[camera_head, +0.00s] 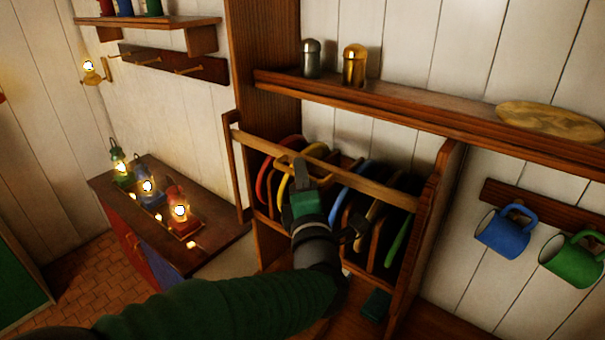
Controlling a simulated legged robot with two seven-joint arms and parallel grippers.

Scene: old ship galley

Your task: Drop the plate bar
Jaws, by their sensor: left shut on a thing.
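The plate bar (381,190) is a light wooden bar that slopes across the front of the wooden plate rack (428,215). Its left end is up by the rack's left post and its right end is by the right side. A small wooden handle (284,160) shows near its middle. My left gripper (302,172) reaches up from below and is shut at this handle; its own hand hides part of the grip. Colored plates stand behind the bar: red (261,186), yellow (282,192), blue (338,205) and green (398,240). My right gripper does not show clearly anywhere.
A shelf (440,112) above the rack holds a silver shaker (311,60) and a gold shaker (354,65). Blue (505,234) and green (574,262) mugs hang at right. Lit lanterns (147,188) stand on a cabinet at left. A dark green block (376,304) is below the rack.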

